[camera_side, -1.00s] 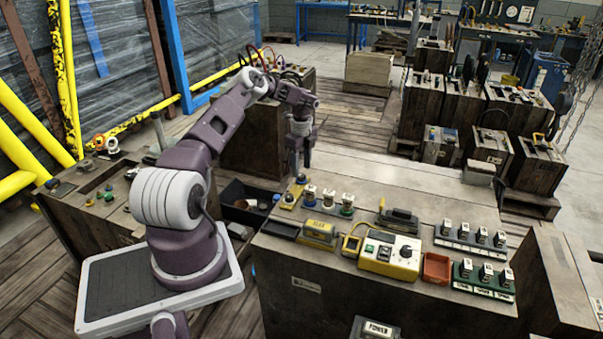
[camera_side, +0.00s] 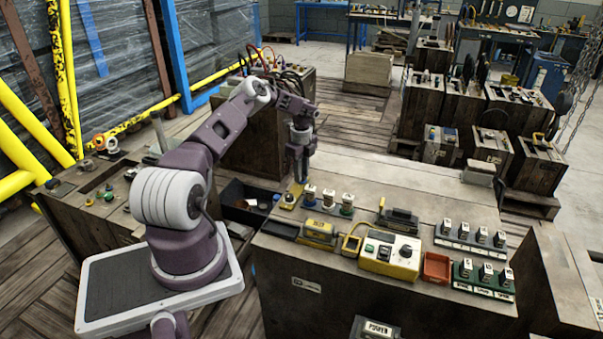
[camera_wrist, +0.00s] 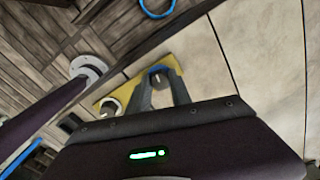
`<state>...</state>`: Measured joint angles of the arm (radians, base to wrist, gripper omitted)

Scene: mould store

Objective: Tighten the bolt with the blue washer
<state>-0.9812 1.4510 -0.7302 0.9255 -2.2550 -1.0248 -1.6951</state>
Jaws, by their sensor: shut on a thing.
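A yellow plate (camera_side: 287,203) lies at the left end of the bench top, and it also shows in the wrist view (camera_wrist: 128,88). In the wrist view a bolt (camera_wrist: 157,81) with a blue washer (camera_wrist: 157,69) stands on this plate. My gripper (camera_wrist: 161,88) is shut on this bolt, with one finger on each side, hiding part of the washer. In the side view my gripper (camera_side: 299,181) points down at the plate's far end, and the bolt is too small to make out there. A second, pale round fitting (camera_wrist: 110,107) sits on the plate's other end.
A yellow control box (camera_side: 391,256) and a red tray (camera_side: 437,268) are farther right. A black bin (camera_side: 245,205) is at the left. The bench's far middle is clear.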

